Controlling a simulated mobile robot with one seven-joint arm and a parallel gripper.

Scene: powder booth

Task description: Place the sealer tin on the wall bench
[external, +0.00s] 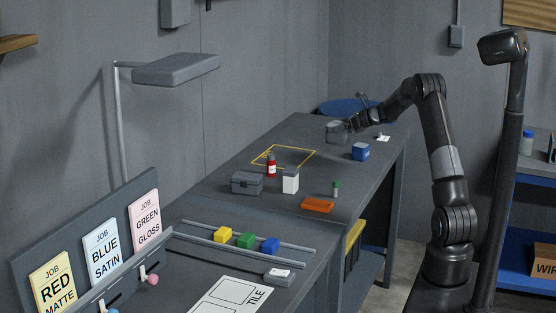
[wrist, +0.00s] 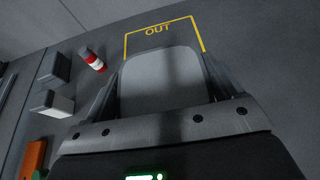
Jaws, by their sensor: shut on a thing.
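My gripper (external: 342,129) is at the far end of the long grey bench (external: 315,203), low over its top. It is shut on a grey rounded thing (external: 336,133), which fills the space between the fingers in the wrist view (wrist: 163,76). No label shows on it, so I cannot tell for sure whether it is the sealer tin. I cannot tell whether it touches the bench top. A second bench with a grey top (external: 537,164) stands at the right edge; no label shows which is the wall bench.
A yellow OUT outline (external: 284,157) lies on the long bench. A blue-lidded jar (external: 526,143) is at right.

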